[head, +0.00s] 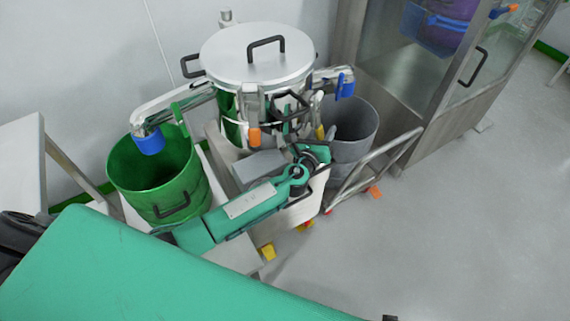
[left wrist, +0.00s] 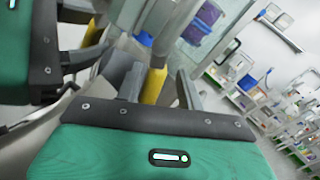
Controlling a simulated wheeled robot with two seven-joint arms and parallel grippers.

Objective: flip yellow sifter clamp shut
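The round steel sifter (head: 235,65) with a lid and black handle stands at upper centre in the head view. The yellow clamp (head: 320,132) is on its near right side, small and partly covered in the head view. In the left wrist view the yellow clamp handle (left wrist: 154,86) stands upright between my left gripper's fingers (left wrist: 159,93). The fingers are apart, with a visible gap to the right finger; contact with the left one is unclear. The clamp's latch end is hidden, so whether it is shut cannot be told.
An orange-handled clamp (head: 254,137) and a blue-handled part (head: 345,86) are also on the sifter. A green bin (head: 120,165) stands left, a grey bin (head: 352,125) right, beside a steel rail frame (head: 375,160). A glass cabinet (head: 400,75) stands behind. Floor at right is clear.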

